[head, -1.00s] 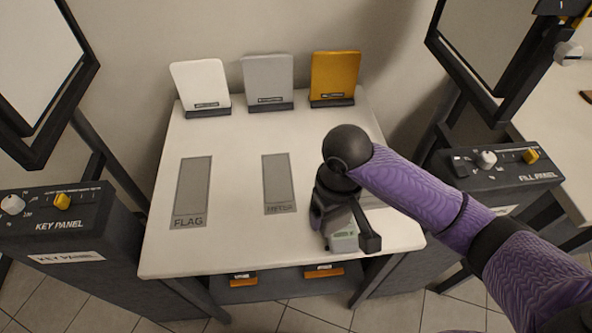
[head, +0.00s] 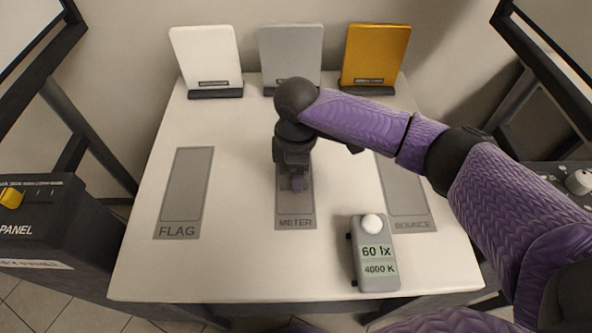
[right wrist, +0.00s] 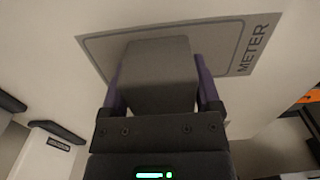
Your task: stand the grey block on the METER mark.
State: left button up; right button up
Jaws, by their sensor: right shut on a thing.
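The grey block (right wrist: 158,78) is between the purple fingers of my right gripper (right wrist: 160,90) in the right wrist view. The gripper is shut on it. In the head view my right gripper (head: 294,182) is over the METER mark (head: 297,214), a grey strip in the middle of the table; the block is hidden there by the gripper and wrist. The METER mark also shows behind the block in the right wrist view (right wrist: 228,50). I cannot tell whether the block touches the table. My left gripper is not in view.
A light meter (head: 376,258) reading 60 lx and 4000 K is at the table's front right. FLAG (head: 186,190) and BOUNCE (head: 407,195) marks flank METER. White (head: 207,55), grey (head: 291,52) and orange (head: 375,55) panels stand along the back.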

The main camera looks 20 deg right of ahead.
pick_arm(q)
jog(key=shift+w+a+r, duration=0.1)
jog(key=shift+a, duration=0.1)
pick_arm(e)
jog(key=shift+r, duration=0.15)
jog(key=o, duration=1.3)
jog(key=shift+f, duration=0.2)
jog(key=shift+r, duration=0.25)
notch_tip(320, 180, up, 12)
jog(key=p, duration=0.5)
jog(key=shift+f, duration=0.15)
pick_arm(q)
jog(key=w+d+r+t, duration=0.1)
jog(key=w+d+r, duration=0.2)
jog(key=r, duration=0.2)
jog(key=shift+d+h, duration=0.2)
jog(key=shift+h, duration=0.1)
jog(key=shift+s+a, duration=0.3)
